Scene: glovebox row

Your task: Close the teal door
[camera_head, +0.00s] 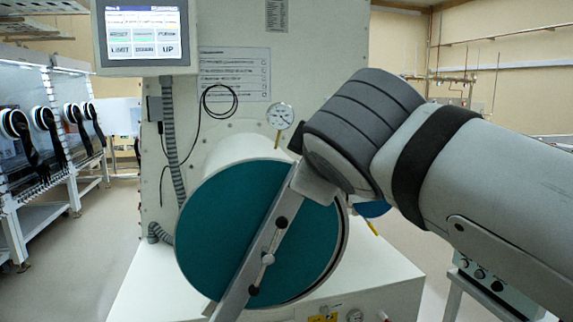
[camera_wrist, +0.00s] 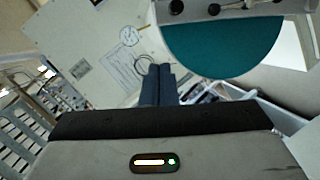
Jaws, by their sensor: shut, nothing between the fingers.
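The teal door (camera_head: 225,235) is a round disc at the front end of a white cylindrical chamber (camera_head: 245,152) in the head view. A slanted metal bar (camera_head: 262,262) with dark knobs crosses its face. A pale rim shows along the door's right edge; I cannot tell whether the door is fully seated. The wrist view shows part of the teal door (camera_wrist: 225,45) at upper right. My gripper (camera_wrist: 160,68) is shut and empty, its fingers pointing up in the wrist view, left of the teal disc. In the head view my arm hides the fingers.
A control screen (camera_head: 146,35) hangs at upper left, and a gauge (camera_head: 280,115) stands above the chamber. A blue part (camera_head: 371,209) shows behind the chamber's right side. Gloveboxes with ports (camera_head: 45,120) line the left. Floor (camera_head: 75,270) is clear at left.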

